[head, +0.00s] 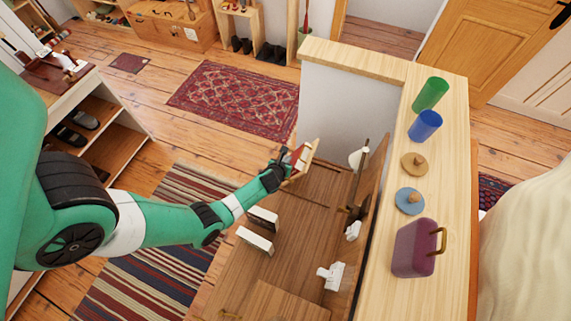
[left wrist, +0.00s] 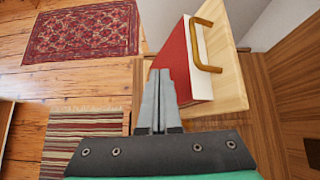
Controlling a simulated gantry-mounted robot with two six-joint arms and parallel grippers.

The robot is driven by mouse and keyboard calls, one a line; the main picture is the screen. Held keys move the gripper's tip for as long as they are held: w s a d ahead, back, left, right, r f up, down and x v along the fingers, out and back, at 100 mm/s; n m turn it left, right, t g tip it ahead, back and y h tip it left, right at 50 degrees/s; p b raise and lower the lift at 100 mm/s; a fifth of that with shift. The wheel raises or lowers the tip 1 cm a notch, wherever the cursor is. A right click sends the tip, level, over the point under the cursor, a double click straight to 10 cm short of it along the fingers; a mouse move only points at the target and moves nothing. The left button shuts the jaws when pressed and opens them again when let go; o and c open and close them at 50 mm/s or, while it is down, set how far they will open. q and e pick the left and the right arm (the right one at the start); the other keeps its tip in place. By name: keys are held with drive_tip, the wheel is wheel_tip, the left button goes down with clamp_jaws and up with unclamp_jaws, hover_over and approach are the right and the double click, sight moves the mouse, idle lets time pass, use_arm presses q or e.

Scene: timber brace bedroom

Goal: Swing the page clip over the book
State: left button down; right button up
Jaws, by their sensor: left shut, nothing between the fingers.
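The book (left wrist: 203,62), with a red cover and pale page edges, rests against a light wooden board (left wrist: 228,75). In the head view the board (head: 306,163) and the book's red cover (head: 297,157) show small beyond the left gripper. The page clip (left wrist: 198,45) is a brown U-shaped bar at the board's upper part. In the left wrist view it crosses the pale side of the book; I cannot tell whether it touches. My left gripper (head: 286,163) is shut and empty beside the red cover. Its closed fingers (left wrist: 157,85) point toward the book, partly hiding its lower left.
A pale ledge (head: 436,170) at right bears a green cylinder (head: 430,94), a blue cylinder (head: 425,125), two knobbed discs and a purple case (head: 415,248). A brown wooden surface (head: 290,230) with white fittings lies below. Open floor with rugs (head: 235,98) lies left.

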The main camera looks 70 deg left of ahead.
use_arm(q)
drive_tip(key=shift+s+d, duration=0.45)
drive_tip(key=shift+d, duration=0.05)
drive_tip(key=shift+d+r+p, duration=0.1)
drive_tip(key=shift+r+p, duration=0.1)
drive_tip(key=shift+p, duration=0.25)
drive_tip(key=d+r+p, duration=0.4)
drive_tip(key=r+p, duration=0.2)
drive_tip(key=r, duration=0.6)
drive_tip(key=shift+s+d+r, duration=0.15)
drive_tip(key=shift+s+d, duration=0.1)
drive_tip(key=shift+d, duration=0.15)
